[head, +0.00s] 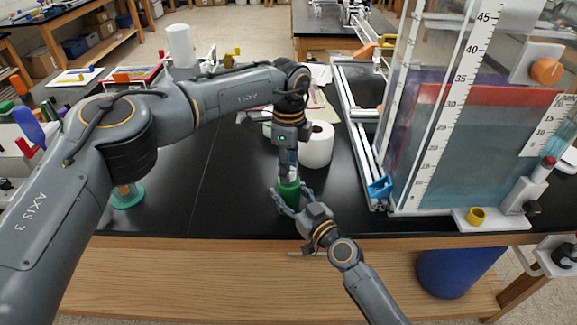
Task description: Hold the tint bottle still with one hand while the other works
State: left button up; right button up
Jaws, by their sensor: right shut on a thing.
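The green tint bottle (290,188) stands upright near the front edge of the black bench, in the middle of the head view. My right gripper (290,203) comes from below and is shut on the bottle's lower body, with fingers on both sides of it. My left gripper (287,170) points straight down just above the bottle's top. A small pale part shows between the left fingertips and the bottle. I cannot tell whether the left fingers touch or grip it. The bottle's lower part is partly hidden by the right fingers.
A white paper roll (318,146) stands close behind the grippers. A green-based item (127,196) stands left. Bench between is clear.

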pick_arm(q)
jog(key=shift+c, duration=0.6)
pick_arm(e)
jog(key=shift+f, duration=0.1)
pick_arm(q)
jog(key=shift+m, duration=0.3)
jog(key=m, duration=0.4)
jog(key=shift+m, duration=0.3)
jog(key=m, duration=0.6)
jog(key=shift+s, duration=0.1)
jog(key=m, duration=0.5)
jog(key=shift+m, duration=0.4)
jog(key=m, duration=0.5)
jog(key=shift+m, duration=0.4)
jog(key=shift+f, duration=0.1)
